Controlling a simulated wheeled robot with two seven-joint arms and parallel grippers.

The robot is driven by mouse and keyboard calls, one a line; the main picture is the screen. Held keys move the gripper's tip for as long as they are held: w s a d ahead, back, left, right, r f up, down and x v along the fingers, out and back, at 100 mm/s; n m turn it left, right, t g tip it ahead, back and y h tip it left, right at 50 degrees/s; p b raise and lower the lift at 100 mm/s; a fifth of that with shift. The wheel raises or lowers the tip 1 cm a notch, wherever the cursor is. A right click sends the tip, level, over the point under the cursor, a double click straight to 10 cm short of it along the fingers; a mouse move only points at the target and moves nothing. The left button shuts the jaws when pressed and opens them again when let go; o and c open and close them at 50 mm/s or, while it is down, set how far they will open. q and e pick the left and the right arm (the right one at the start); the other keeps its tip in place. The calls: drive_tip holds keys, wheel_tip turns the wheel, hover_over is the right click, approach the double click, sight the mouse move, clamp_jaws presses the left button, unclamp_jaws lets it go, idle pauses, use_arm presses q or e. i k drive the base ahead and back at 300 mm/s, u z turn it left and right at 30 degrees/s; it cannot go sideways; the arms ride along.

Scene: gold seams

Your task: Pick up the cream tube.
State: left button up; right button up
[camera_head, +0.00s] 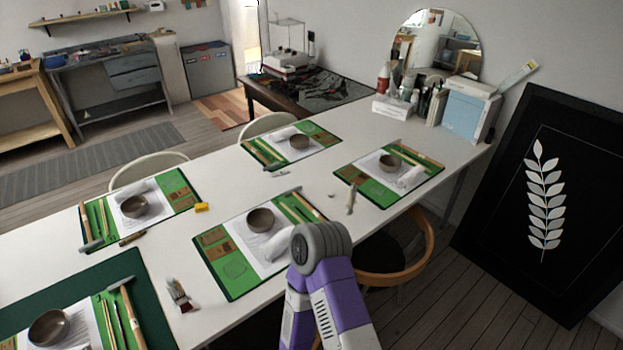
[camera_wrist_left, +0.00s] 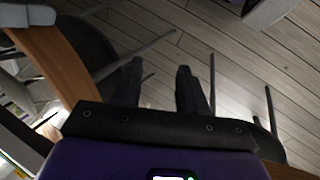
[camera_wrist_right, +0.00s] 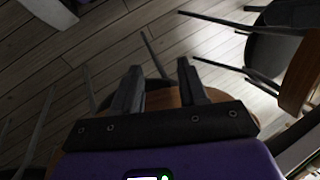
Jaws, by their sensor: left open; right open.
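Neither gripper shows in the head view.
The white table (camera_head: 228,185) bears several green mats with bowls and tools. A yellow block (camera_head: 201,207) and a brush (camera_head: 180,294) lie between mats. A wooden-backed chair (camera_head: 402,269) stands at the near edge. A black framed panel (camera_head: 500,220) leans at right.

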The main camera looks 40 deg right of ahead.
sight(352, 189)
drive_tip(key=z, duration=3.3)
drive_tip(key=i, duration=1.55)
drive_tip(key=u, duration=2.8)
